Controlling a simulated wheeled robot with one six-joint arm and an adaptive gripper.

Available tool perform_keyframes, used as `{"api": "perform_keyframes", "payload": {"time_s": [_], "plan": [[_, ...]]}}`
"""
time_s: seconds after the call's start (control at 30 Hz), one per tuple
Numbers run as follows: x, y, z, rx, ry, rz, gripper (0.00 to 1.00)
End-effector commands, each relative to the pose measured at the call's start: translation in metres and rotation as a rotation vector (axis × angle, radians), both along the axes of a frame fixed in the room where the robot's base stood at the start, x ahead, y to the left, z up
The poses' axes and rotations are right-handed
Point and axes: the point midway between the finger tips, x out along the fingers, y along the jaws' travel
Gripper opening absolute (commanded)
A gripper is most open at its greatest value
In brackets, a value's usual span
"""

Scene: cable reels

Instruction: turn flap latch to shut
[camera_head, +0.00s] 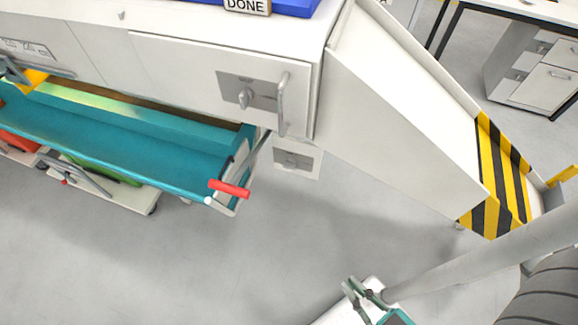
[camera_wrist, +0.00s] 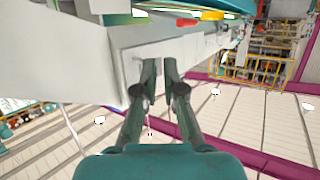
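A grey latch plate (camera_head: 262,93) is on the front of the white cabinet. It carries a small metal turning knob (camera_head: 245,97), with an upright bar handle (camera_head: 282,104) at its right edge. I take the knob for the flap latch, but its exact turn is too small to tell. A second grey plate (camera_head: 293,161) with a small knob sits on a lower white panel. My gripper (camera_head: 352,285) is low, at the bottom centre of the head view, well apart from the latch. In the wrist view my gripper (camera_wrist: 160,62) has a narrow gap between its fingers and nothing held.
A teal tray (camera_head: 120,140) with a red-ended handle (camera_head: 229,188) juts out left of the latch. A white chute (camera_head: 410,120) with a yellow-black striped end (camera_head: 500,180) slopes down right. The grey floor (camera_head: 280,245) below is mostly clear. A DONE sign (camera_head: 247,6) stands on top.

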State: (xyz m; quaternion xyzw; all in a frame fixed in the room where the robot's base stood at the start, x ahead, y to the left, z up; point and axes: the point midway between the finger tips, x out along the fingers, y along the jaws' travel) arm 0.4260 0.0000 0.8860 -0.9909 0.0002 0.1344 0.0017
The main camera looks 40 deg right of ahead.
Motion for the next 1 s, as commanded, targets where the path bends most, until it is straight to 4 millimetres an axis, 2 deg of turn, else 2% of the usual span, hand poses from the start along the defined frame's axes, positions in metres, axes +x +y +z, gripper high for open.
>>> {"api": "perform_keyframes", "payload": {"time_s": [0.03, 0.2, 0.57, 1.0], "plan": [[0.002, 0.0, -0.001, 0.013, -0.007, -0.003, 0.28], [0.02, -0.001, -0.012, 0.193, -0.09, -0.039, 0.7], [0.099, -0.022, -0.05, 0.963, -0.403, -0.168, 0.7], [0.21, -0.057, -0.105, 1.897, -0.787, -0.281, 0.7]]}}
